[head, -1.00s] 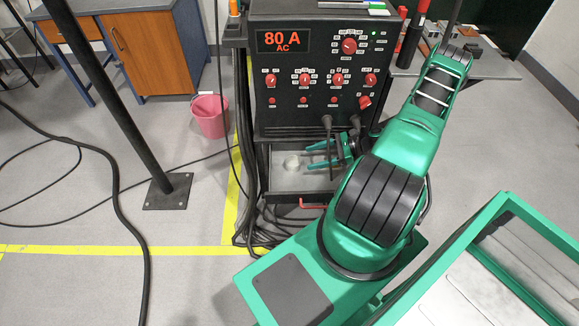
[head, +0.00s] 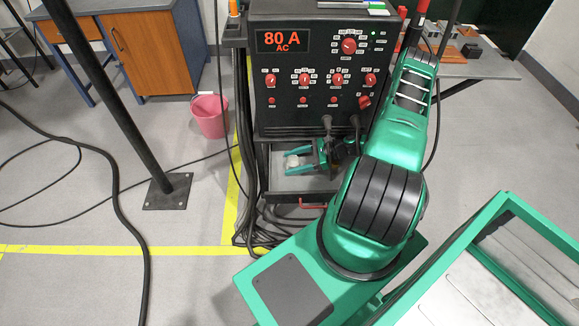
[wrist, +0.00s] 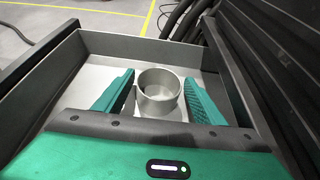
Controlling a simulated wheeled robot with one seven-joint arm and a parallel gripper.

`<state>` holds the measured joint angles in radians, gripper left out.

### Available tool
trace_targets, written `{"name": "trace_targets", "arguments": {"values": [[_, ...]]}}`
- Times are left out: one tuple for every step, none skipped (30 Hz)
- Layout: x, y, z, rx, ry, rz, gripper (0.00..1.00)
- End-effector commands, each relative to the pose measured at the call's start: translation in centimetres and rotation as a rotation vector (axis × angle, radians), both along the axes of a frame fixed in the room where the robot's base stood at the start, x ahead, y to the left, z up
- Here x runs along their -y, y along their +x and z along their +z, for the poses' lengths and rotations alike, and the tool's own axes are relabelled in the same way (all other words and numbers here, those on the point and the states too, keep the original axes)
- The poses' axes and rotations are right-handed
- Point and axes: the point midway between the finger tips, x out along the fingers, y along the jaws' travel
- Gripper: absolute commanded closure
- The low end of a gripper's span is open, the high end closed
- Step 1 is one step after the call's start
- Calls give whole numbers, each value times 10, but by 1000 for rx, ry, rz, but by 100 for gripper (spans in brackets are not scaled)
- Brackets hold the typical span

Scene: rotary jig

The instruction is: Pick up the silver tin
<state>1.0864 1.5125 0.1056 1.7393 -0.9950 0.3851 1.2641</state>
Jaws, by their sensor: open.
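The silver tin (wrist: 159,98) is a short, open-topped round cup standing upright on the floor of a grey drawer or tray (wrist: 105,45). In the head view the tin (head: 292,161) shows small and pale under the welding machine. My gripper (wrist: 158,92) is open, with one green finger on the left of the tin and one on the right. A gap shows on both sides, wider on the left. In the head view my gripper (head: 291,161) reaches leftward into the tray around the tin. The tin's near lower edge is close to the gripper body.
The black welding machine (head: 290,118) stands directly above the tray. The tray walls rise close around my gripper, with a dark ribbed panel (wrist: 270,60) on the right in the wrist view. Thick cables (head: 251,190) hang at the tray's left.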

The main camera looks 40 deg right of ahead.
Motion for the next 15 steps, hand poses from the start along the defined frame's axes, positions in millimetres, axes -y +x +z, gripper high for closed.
{"name": "trace_targets", "arguments": {"values": [[0, 0, 0, 0, 0, 0, 36], [0, 0, 0, 0, 0, 0, 36], [0, 0, 0, 0, 0, 0, 39], [0, 0, 0, 0, 0, 0, 46], [0, 0, 0, 0, 0, 0, 53], [0, 0, 0, 0, 0, 0, 63], [0, 0, 0, 0, 0, 0, 70], [0, 0, 0, 0, 0, 0, 77], [0, 0, 0, 0, 0, 0, 81], [0, 0, 0, 0, 0, 0, 81], [1, 0, 0, 0, 0, 0, 81], [1, 0, 0, 0, 0, 0, 81], [0, 0, 0, 0, 0, 0, 81], [0, 0, 0, 0, 0, 0, 81], [0, 0, 0, 0, 0, 0, 81]]}}
